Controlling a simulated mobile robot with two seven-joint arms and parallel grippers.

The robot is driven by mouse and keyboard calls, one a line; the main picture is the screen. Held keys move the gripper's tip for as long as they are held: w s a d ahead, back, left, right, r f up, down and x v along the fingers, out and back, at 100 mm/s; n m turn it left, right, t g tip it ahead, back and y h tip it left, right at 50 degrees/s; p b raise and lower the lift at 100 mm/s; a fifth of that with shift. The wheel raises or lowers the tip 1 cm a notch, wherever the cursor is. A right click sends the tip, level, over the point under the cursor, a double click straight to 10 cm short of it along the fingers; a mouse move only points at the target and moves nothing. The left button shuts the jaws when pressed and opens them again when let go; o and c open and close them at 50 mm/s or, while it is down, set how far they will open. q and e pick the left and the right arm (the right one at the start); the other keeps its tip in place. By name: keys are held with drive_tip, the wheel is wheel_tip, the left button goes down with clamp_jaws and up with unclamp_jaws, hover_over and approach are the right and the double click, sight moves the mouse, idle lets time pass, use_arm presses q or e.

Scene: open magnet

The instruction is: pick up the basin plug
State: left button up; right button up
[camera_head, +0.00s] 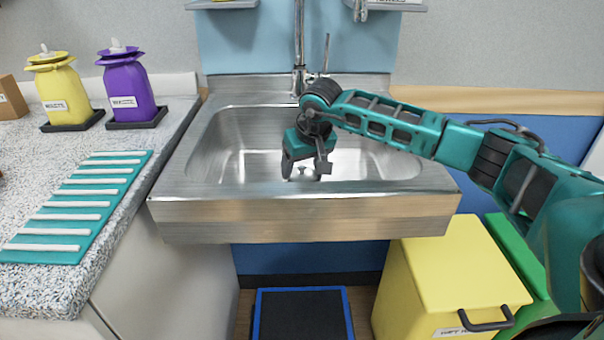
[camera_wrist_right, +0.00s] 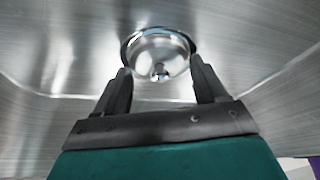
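The basin plug (camera_wrist_right: 160,55) is a round, shiny metal disc with a small knob in its middle. It sits at the bottom of the steel sink basin (camera_head: 230,145). In the head view my right gripper mostly hides the spot. My right gripper (camera_head: 307,172) reaches down into the basin with its fingers apart. In the right wrist view the open right gripper (camera_wrist_right: 160,80) has one fingertip on either side of the plug's near edge. Nothing is between the fingers that I can see held. Contact with the plug cannot be told. My left gripper is not in view.
The tap (camera_head: 299,80) rises behind the gripper at the sink's back. The sink's front rim (camera_head: 300,190) lies in front. On the left counter stand a yellow bottle (camera_head: 62,90), a purple bottle (camera_head: 130,90) and a teal ribbed mat (camera_head: 80,205). A yellow bin (camera_head: 450,275) stands below right.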

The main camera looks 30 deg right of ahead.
drive_tip(key=c, duration=0.5)
drive_tip(key=shift+r, duration=0.15)
